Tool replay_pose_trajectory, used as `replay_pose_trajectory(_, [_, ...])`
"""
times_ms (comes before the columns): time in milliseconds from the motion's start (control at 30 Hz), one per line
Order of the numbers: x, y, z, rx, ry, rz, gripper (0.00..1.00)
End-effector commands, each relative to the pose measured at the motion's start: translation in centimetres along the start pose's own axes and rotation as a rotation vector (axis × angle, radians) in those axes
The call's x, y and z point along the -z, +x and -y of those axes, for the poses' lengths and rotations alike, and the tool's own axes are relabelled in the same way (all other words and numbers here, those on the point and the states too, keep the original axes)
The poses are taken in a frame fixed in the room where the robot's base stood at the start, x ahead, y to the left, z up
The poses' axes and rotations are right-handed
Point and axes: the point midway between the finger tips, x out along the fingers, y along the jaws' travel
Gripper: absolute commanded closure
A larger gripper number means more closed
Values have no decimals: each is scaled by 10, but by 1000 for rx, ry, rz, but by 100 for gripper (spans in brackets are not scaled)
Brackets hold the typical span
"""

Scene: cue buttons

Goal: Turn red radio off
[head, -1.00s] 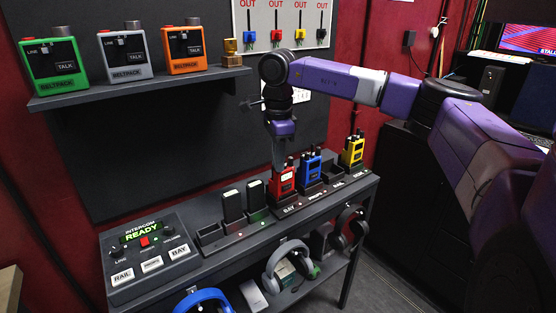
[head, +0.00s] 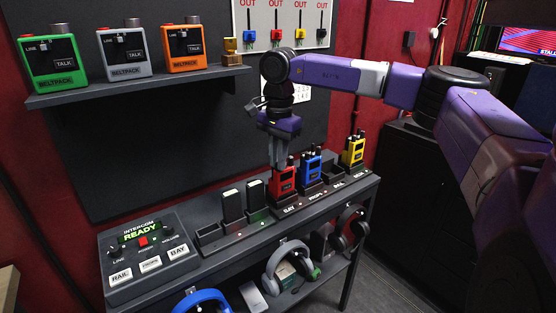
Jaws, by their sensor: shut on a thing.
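The red radio (head: 283,183) stands upright in its slot of the charger rack, above the label "BAY". My gripper (head: 279,164) points down at the top of the red radio, its fingers at the left part of the radio's top. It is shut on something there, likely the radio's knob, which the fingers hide. The blue radio (head: 312,168) stands just to the right, and the yellow radio (head: 353,151) is further right.
Two dark units (head: 233,205) stand in slots left of the red radio. The intercom box (head: 148,250) reading "READY" sits at the table's left end. Green, grey and orange beltpacks (head: 185,48) stand on the shelf above. Headphones (head: 287,265) lie below.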

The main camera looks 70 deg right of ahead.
Motion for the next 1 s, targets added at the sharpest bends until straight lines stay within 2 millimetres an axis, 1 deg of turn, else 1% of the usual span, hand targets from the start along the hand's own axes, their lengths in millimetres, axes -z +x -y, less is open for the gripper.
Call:
replay_pose_trajectory(267, [0,0,0,1,-81,3,100])
replay_pose_trajectory(700, [0,0,0,0,-93,3,100])
replay_pose_trajectory(733, [0,0,0,0,-93,3,85])
replay_pose_trajectory(833, [0,0,0,0,-93,3,65])
replay_pose_trajectory(1000, [0,0,0,0,-93,3,64])
